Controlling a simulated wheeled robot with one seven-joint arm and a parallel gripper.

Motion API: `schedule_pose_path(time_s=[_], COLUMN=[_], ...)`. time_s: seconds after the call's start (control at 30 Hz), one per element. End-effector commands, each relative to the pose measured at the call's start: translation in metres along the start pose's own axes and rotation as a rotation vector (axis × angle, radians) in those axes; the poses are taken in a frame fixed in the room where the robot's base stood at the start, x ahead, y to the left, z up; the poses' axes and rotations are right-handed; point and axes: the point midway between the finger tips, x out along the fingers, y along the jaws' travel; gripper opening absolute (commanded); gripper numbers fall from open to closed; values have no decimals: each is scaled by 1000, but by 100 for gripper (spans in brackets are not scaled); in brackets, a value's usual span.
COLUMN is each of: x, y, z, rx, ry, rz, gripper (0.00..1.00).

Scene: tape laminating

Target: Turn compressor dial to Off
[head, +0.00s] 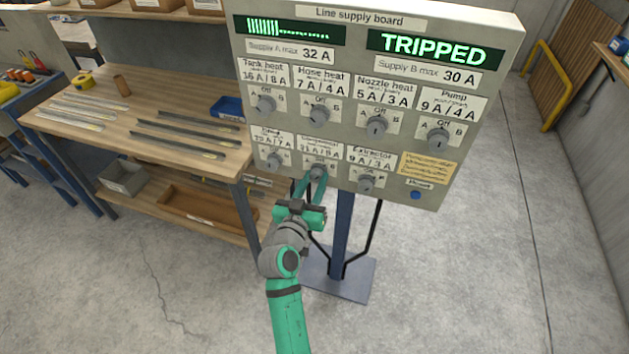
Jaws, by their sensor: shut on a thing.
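The line supply board (400,190) stands upright on a blue post. The compressor dial (317,173) is the middle knob of its lower row, under a label reading Compressor with partly unreadable figures. My gripper (318,178) reaches up from below, its fingers shut on the compressor dial. The fingers partly cover the dial, so I cannot tell which way it points. The right display (435,48) reads TRIPPED in green. The left display (290,30) shows a green bar.
Other knobs sit close by, such as the extractor dial (366,184) to the right and another dial (274,161) to the left. A blue reset button (415,195) is at the lower right. A wooden workbench (90,140) with metal strips stands at left. Open floor lies at right.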

Motion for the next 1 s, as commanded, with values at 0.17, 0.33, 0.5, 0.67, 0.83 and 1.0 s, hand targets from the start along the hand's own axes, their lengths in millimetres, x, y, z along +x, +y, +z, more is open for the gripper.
schedule_pose_path(time_s=[0.17,0.33,0.5,0.67,0.83,1.0], x=[0,0,0,0,0,0], y=[0,1,1,1,1,1], z=[1,1,1,1,1,1], rx=[-144,-289,-421,-518,-589,-626], ry=[-1,-2,-2,-2,-2,-3], rz=[0,1,1,1,0,0], gripper=[7,7,7,7,7,7])
